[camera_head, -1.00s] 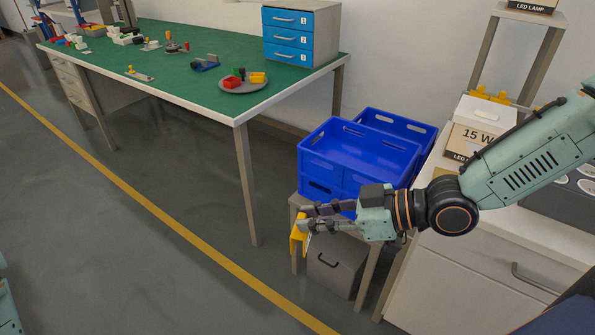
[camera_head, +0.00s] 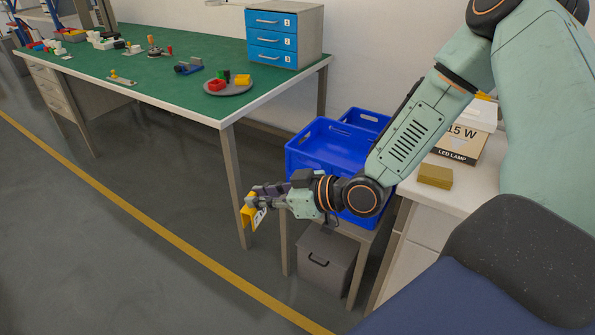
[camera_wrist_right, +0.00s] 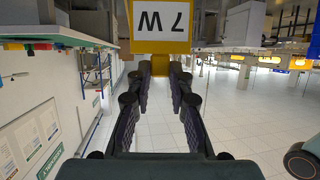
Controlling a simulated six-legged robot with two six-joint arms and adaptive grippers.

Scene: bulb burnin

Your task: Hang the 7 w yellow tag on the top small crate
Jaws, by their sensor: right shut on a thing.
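The yellow 7 W tag (camera_head: 247,214) is in my right gripper (camera_head: 254,199). In the right wrist view the tag (camera_wrist_right: 161,46) has a white label reading 7 W upside down, beyond the fingertips. My right gripper (camera_wrist_right: 160,75) is shut on it. The blue crates stand on a low grey stand; the front crate (camera_head: 300,160) looks stacked, and its lower part is mostly hidden behind my arm. Another blue crate (camera_head: 378,118) stands behind it. The tag hangs in the air left of and in front of the front crate, apart from it. My left gripper is out of view.
A grey bin (camera_head: 325,262) with a handle stands under the stand (camera_head: 360,238). The green-topped table (camera_head: 140,80) is at left with a blue drawer unit (camera_head: 285,40). A 15 W lamp box (camera_head: 459,146) and a small brown-yellow block (camera_head: 435,176) are on the white counter. Floor at left is clear.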

